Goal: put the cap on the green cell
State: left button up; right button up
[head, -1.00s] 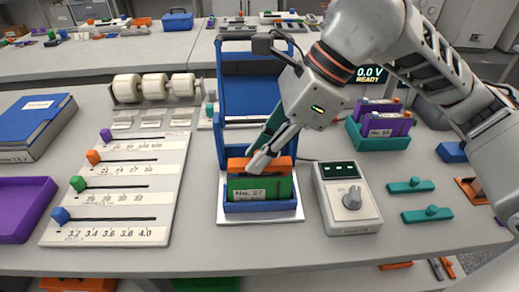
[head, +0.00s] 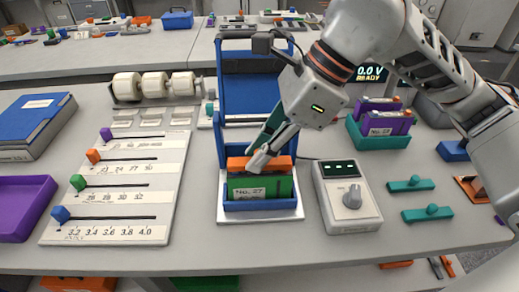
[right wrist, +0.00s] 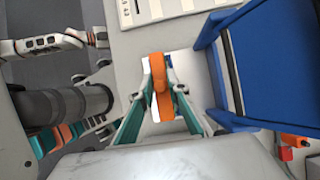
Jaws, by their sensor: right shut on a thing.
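The green cell (head: 260,188), with a "No. 27" label, stands upright in the blue holder (head: 262,206) at the middle of the table. The orange cap (head: 238,163) lies along the top of the green cell in the head view, and it also shows in the right wrist view (right wrist: 162,72). I cannot tell whether it is fully seated. My right gripper (head: 257,164) is shut on the orange cap, with its fingers on both sides of it in the right wrist view (right wrist: 158,88). The fingers hide part of the cap. My left gripper cannot be made out.
The blue upright frame (head: 221,95) rises just behind the holder. A grey meter (head: 347,196) with a knob stands close on the right. A slider board (head: 118,190) lies to the left. Teal caps (head: 427,214) and a teal rack (head: 380,140) with purple cells are further right.

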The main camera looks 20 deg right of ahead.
pick_arm(q)
jog(key=shift+s+f, duration=0.15)
jog(key=shift+f, duration=0.2)
pick_arm(e)
jog(key=shift+f, duration=0.4)
jog(key=o, duration=0.9)
jog(key=o, duration=0.5)
pick_arm(q)
jog(key=shift+r, duration=0.1)
pick_arm(e)
jog(key=shift+r, duration=0.15)
jog(key=shift+r+p, duration=1.85)
jog(key=shift+r, duration=1.55)
pick_arm(q)
notch_tip(320, 180, up, 6)
jog(key=w, duration=0.2)
jog(key=shift+w+t, duration=0.2)
jog(key=shift+t, duration=0.2)
